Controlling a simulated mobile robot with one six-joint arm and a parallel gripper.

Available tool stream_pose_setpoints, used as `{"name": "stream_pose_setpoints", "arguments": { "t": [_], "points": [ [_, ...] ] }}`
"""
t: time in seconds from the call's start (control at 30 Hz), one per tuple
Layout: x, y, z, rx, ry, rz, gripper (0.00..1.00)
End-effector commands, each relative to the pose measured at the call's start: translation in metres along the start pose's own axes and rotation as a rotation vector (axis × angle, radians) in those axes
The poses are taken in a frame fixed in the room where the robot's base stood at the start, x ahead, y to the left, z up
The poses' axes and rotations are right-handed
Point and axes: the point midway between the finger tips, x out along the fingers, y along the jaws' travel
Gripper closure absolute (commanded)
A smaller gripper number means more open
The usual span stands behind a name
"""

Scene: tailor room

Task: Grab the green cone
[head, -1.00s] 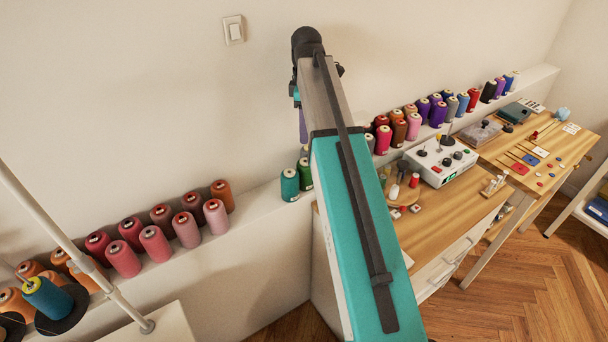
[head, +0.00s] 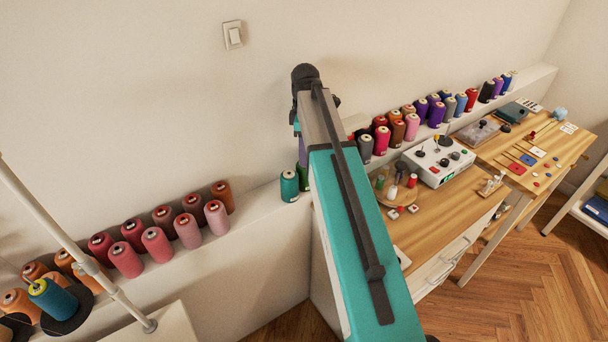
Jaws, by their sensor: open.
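A green thread cone (head: 303,177) stands on the white ledge along the wall, near the middle of the head view. My arm covers its right side, so only a narrow strip of it shows. A teal cone (head: 289,186) stands just to its left. My arm reaches up from the bottom of the picture and bends down at its far end, above the green cone. My gripper is hidden behind the arm, so its distance from the cone cannot be seen.
Red, pink and orange cones (head: 157,244) line the ledge at left. More cones (head: 411,127) stand on the ledge at right, behind a wooden desk (head: 446,213) with a white control box (head: 438,161). A white pole (head: 62,232) crosses the left side.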

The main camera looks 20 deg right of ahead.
Motion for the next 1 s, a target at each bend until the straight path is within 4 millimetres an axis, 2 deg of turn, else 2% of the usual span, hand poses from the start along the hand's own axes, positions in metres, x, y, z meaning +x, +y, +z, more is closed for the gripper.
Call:
{"name": "stream_pose_setpoints", "arguments": {
  "t": [0.47, 1.0],
  "points": [
    [0.004, -0.001, -0.001, -0.001, 0.000, 0.000, 0.51],
    [0.045, -0.002, -0.002, -0.002, 0.000, -0.001, 0.51]
  ]
}}
